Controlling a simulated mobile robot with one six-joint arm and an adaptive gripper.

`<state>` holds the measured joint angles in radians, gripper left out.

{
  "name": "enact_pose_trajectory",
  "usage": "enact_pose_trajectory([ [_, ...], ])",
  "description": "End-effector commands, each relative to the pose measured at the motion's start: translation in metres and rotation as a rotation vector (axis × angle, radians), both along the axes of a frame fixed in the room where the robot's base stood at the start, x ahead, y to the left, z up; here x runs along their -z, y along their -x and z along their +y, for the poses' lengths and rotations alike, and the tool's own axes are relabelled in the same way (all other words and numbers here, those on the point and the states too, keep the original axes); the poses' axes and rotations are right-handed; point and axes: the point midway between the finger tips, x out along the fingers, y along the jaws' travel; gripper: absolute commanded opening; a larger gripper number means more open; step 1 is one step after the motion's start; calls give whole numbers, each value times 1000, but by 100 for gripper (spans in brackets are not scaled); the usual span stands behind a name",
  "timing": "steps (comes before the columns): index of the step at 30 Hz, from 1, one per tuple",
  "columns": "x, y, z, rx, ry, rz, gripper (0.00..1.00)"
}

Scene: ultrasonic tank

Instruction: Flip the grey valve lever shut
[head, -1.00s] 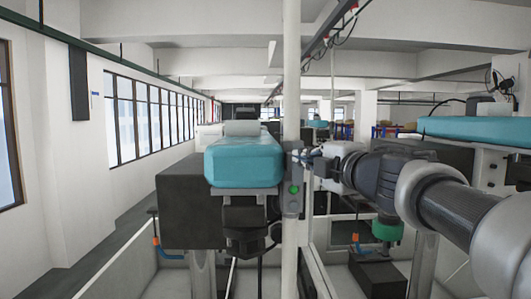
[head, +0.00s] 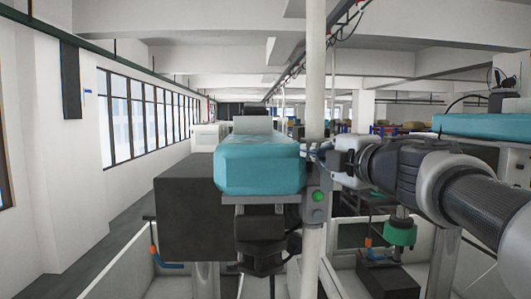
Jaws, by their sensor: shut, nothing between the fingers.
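My gripper (head: 318,152) is at the end of my arm, which reaches in from the right. Its dark fingers point left and appear shut with nothing between them. They overlap the white upright post (head: 314,80) in the picture, just above a grey control box with a green button (head: 318,196). I cannot tell whether the fingers touch the post or the box. I cannot make out the grey valve lever; it is hidden or too small to tell.
A teal-topped machine head (head: 258,165) stands just left of the post, beside a dark block (head: 190,215). White tank walls (head: 130,265) lie below. A green-collared unit (head: 399,234) hangs at right under my arm. Windows line the left wall; the floor there is clear.

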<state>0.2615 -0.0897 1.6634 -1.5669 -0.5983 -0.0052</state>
Motion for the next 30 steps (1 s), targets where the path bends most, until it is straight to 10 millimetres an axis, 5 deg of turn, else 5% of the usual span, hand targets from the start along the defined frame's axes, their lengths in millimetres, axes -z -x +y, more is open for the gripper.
enact_pose_trajectory([
  [30,-4,0,-7,2,-148,1,0],
])
